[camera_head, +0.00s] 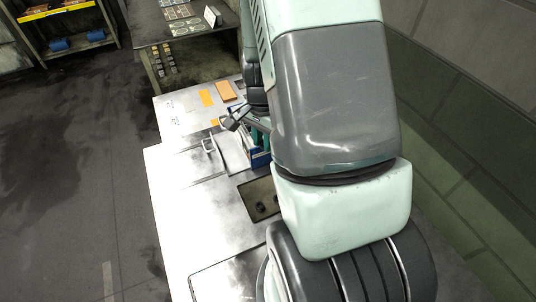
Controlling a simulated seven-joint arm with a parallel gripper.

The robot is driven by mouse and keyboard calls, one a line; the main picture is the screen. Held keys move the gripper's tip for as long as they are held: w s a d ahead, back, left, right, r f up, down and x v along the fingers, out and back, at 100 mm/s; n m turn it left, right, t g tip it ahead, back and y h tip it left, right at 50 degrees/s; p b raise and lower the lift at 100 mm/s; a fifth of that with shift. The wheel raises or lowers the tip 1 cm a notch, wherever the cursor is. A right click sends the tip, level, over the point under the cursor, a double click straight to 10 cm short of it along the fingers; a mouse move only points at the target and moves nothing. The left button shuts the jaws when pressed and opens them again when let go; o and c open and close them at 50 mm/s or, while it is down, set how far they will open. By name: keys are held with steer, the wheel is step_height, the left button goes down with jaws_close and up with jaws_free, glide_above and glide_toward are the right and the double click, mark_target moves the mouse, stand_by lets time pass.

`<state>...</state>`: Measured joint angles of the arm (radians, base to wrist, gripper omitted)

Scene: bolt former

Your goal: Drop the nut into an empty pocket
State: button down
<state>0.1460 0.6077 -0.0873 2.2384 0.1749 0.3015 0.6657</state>
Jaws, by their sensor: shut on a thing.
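My gripper (232,122) is small in the view, beyond the bend of my arm, over the far part of the pale metal worktop (185,225). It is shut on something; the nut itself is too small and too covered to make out. A light panel (232,152) lies just in front of my gripper, with a blue part (260,158) at its right edge, partly hidden by my arm. I cannot make out individual pockets or tell which are empty.
A dark recess (262,207) with small dark pieces lies nearer, partly behind my arm. Orange pads (207,98) lie on the worktop's far end. A dark table (160,25) stands beyond, and a shelf rack (75,25) at upper left. The worktop's left side is mostly clear.

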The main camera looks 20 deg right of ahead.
steer(key=w+r, duration=0.4)
steer(key=w, duration=0.3)
steer(key=shift+s+d+f, duration=0.1)
steer(key=shift+d+f, duration=0.1)
steer(key=shift+f, duration=0.95)
steer(key=shift+s+d+f, duration=0.1)
steer(key=shift+d+f, duration=0.05)
steer(key=shift+f, duration=0.95)
steer(key=shift+f, duration=0.85)
steer(key=c, duration=0.9)
jaws_free()
steer(key=shift+o, duration=0.2)
step_height(320, 180, up, 11)
